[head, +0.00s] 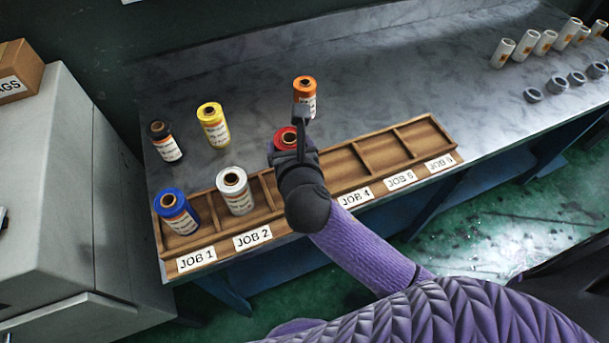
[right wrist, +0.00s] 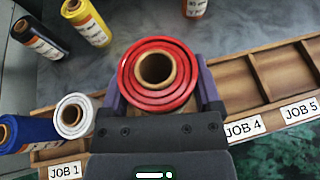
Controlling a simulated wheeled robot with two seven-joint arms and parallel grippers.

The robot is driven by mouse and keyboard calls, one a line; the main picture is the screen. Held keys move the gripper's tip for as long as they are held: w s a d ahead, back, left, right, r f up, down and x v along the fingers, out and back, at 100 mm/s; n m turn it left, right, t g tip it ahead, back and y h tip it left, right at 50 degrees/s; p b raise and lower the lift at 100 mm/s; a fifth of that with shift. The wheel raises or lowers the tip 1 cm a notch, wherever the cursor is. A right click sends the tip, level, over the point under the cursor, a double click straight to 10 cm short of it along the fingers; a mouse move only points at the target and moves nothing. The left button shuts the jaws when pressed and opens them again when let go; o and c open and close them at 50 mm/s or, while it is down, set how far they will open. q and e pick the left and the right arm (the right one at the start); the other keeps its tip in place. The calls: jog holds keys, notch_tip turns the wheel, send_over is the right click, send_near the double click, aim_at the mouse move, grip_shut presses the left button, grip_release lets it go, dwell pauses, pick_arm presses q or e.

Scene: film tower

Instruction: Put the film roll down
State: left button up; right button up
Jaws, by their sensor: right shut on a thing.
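My right gripper (head: 294,138) is shut on the red film roll (head: 285,137). In the right wrist view the roll (right wrist: 157,78) is upright between the fingers, its brown core facing the camera. It is over or in the third compartment of the wooden tray (head: 452,147), between JOB 2 and JOB 4; my gripper hides that compartment's label. I cannot tell whether the roll touches the tray floor. The blue roll (head: 176,212) stands in the JOB 1 compartment and the white roll (head: 235,190) in JOB 2. My left gripper is not in view.
Black (head: 163,143), yellow (head: 213,125) and orange (head: 306,92) rolls stand on the marble bench (head: 380,65) behind the tray. The JOB 4 to right-end compartments look empty. White rolls (head: 503,53) and grey rings (head: 558,85) are at the far right. A grey cabinet (head: 60,190) is left.

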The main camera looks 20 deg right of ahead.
notch_tip(320, 180, down, 6)
jog(key=b, duration=0.3)
jog(key=shift+w+f, duration=0.1)
jog(key=shift+f, duration=0.1)
jog(key=shift+r, duration=0.2)
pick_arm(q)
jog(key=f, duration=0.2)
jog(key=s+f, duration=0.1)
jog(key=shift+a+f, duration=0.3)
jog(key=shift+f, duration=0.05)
pick_arm(e)
jog(key=o, duration=1.2)
jog(key=shift+f, duration=0.1)
jog(key=shift+r, duration=0.2)
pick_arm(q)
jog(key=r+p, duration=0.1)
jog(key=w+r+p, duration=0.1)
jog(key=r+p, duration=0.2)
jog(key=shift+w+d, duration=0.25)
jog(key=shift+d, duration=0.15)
pick_arm(e)
jog(key=v, duration=1.2)
jog(key=shift+f, duration=0.1)
